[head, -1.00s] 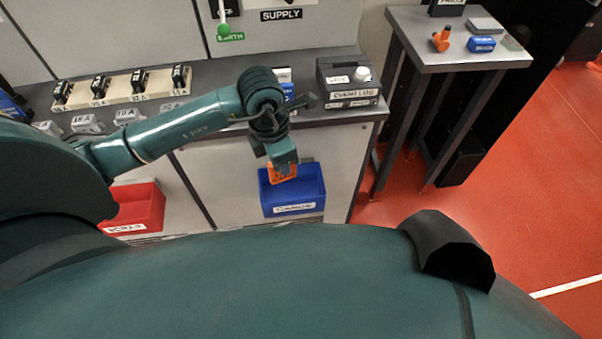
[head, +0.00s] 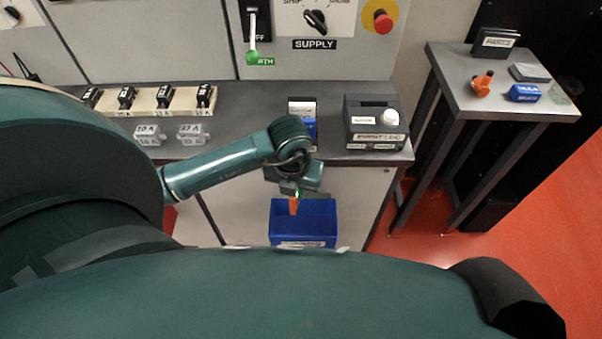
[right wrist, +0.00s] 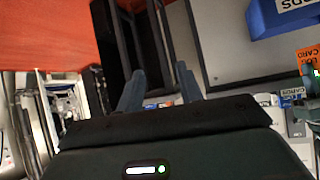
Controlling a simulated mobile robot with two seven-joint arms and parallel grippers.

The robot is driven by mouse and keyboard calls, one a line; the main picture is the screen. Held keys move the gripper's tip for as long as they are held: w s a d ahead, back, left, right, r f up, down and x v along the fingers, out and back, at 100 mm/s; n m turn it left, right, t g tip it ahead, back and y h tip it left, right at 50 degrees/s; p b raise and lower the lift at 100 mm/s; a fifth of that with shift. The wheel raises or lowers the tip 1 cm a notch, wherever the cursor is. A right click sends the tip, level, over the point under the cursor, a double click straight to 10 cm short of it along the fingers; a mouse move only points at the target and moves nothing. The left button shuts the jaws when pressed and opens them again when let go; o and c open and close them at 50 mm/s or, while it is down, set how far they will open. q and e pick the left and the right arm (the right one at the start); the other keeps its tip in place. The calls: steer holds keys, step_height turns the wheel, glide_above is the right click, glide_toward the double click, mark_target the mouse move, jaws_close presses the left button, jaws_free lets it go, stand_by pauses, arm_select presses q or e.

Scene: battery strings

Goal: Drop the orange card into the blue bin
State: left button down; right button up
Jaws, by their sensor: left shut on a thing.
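The orange card (head: 293,206) hangs from my left gripper (head: 297,194) and is seen narrow in the head view. My left gripper is shut on it. In that view the card overlaps the upper left part of the blue bin (head: 318,234); I cannot tell its exact height over the bin. The right wrist view shows the card (right wrist: 307,58), with "LOG CARD" lettering, close to the blue bin (right wrist: 272,22) and apart from it. The bin has a white label. My right gripper (right wrist: 160,86) is open and empty, its two fingers apart.
A grey counter (head: 258,105) runs above the bin, holding a boxy device (head: 375,122) and a fuse rack (head: 150,101). A side table (head: 462,88) at right carries an orange item (head: 482,84) and a blue block (head: 523,93). Red floor (head: 430,212) is open at right.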

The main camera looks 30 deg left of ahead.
arm_select(q)
steer(key=shift+f+b, duration=0.9)
steer(key=shift+f, duration=0.65)
steer(key=c, duration=1.4)
jaws_free()
steer(key=shift+o, duration=0.2)
steer(key=shift+r, duration=0.1)
steer(key=r, duration=0.4)
steer(key=s+r, duration=0.1)
steer(key=r, duration=0.8)
steer(key=shift+s+d, duration=0.2)
